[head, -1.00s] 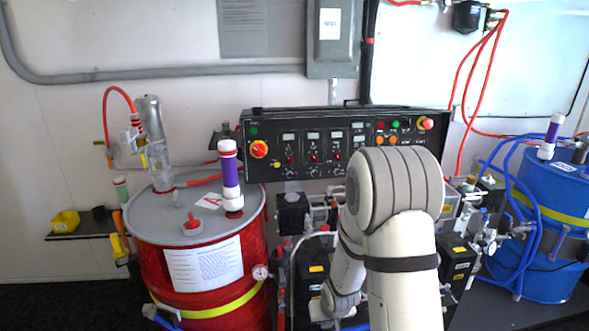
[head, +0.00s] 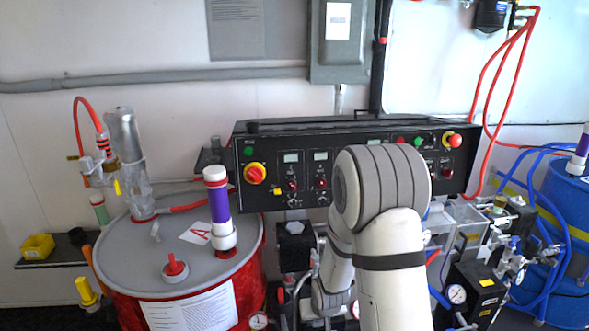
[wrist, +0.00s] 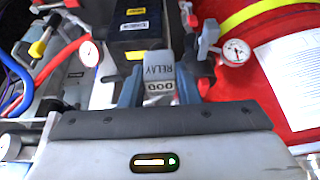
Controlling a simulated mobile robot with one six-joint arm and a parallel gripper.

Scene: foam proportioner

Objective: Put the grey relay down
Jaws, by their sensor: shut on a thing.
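The grey relay (wrist: 159,74) shows in the wrist view, with "RELAY" lettered on one face and a small white marked face towards the camera. My gripper (wrist: 160,88) is shut on it, one blue-grey finger on each side. The far end of the relay lies close to a black box with yellow labels; I cannot tell whether they touch. In the head view my arm hides the gripper and the relay.
A red drum (head: 255,290) with a grey lid stands at the left, a blue drum (head: 570,215) at the right. The black control panel (head: 270,190) is behind my arm. Gauges, hoses and black boxes crowd the space between the drums. A pressure gauge (wrist: 235,52) is close right of my gripper.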

